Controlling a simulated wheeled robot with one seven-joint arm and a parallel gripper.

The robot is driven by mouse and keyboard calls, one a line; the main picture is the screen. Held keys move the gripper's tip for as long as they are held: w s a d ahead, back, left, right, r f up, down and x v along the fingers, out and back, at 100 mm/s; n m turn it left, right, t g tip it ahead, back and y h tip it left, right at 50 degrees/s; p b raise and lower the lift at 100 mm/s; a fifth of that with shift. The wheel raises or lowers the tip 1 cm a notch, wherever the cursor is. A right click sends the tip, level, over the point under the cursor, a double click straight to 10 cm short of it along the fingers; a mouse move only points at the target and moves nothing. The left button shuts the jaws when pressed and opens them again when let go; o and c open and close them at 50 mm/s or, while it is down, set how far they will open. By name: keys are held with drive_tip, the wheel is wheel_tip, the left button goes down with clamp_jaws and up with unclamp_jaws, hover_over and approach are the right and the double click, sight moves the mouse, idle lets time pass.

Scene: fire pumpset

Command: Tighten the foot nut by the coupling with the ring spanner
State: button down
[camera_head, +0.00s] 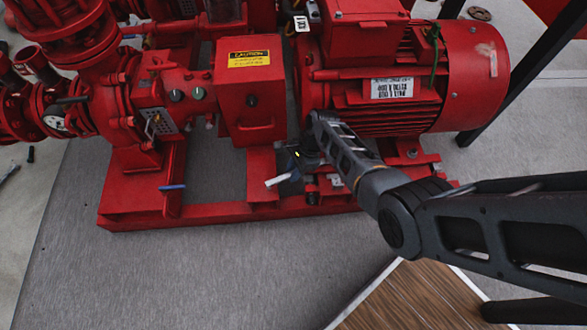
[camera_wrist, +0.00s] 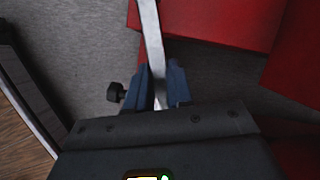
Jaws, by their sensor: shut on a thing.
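My gripper (camera_head: 298,162) is at the near side of the red base frame, just below the motor and right of the coupling guard. In the wrist view its blue fingers (camera_wrist: 158,88) are shut on a silver bar, the ring spanner (camera_wrist: 151,35). The spanner runs up out of the top of that view, so its far end is not seen there. In the head view a pale end of the spanner (camera_head: 278,180) sticks out left of the fingers. I cannot make out the foot nut by the coupling; my arm and gripper cover much of that spot.
The red coupling guard (camera_head: 249,95) with a caution label stands left of my gripper. The red motor (camera_head: 385,90) rises behind my arm. The base frame (camera_head: 215,212) has a blue lever (camera_head: 172,187) at left. Grey floor (camera_head: 200,270) is clear in front; a wooden board (camera_head: 420,298) lies front right.

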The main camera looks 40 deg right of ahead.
drive_tip(key=shift+r, duration=0.15)
drive_tip(key=shift+r+p, duration=2.45)
drive_tip(key=shift+p, duration=0.2)
